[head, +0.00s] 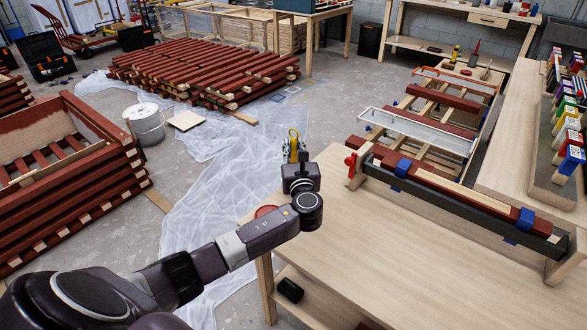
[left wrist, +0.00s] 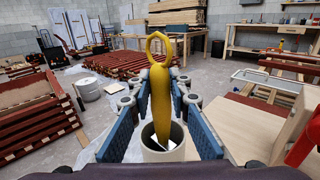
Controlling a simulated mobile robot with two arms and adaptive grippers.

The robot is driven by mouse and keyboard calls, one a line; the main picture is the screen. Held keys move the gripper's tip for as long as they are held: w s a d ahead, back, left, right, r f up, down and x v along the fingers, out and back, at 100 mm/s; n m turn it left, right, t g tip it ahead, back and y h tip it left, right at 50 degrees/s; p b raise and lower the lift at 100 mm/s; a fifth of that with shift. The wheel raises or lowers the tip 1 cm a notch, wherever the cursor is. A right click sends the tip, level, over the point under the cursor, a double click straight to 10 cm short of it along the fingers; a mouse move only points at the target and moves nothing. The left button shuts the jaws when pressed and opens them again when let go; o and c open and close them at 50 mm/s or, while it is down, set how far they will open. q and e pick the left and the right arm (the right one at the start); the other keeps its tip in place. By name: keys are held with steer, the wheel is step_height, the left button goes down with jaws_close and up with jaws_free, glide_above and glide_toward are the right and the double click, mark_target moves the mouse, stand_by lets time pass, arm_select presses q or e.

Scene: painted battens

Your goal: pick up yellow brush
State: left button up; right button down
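The yellow brush (left wrist: 161,100) stands upright in the left wrist view, with a loop at the top of its handle. Its lower end goes down into a pale round cup (left wrist: 178,153). My left gripper (left wrist: 160,80) is around the handle, one blue-padded finger on each side, and looks open. In the head view the brush (head: 293,138) shows just beyond my left gripper (head: 292,152), past the table's left corner. The cup is hidden there behind my wrist. My right gripper is not in view.
The wooden table (head: 390,255) is mostly bare at the front. A clamped batten (head: 440,188) lies along its back, with a red clamp handle (head: 351,160) near my wrist. A red round thing (head: 265,211) sits at the table's left edge. A white bucket (head: 146,122) stands on the floor.

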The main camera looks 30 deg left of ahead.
arm_select(q)
jaws_close()
steer(key=shift+r, duration=0.15)
step_height(320, 180, up, 20)
steer(key=p, duration=0.1)
stand_by(0.4)
stand_by(0.3)
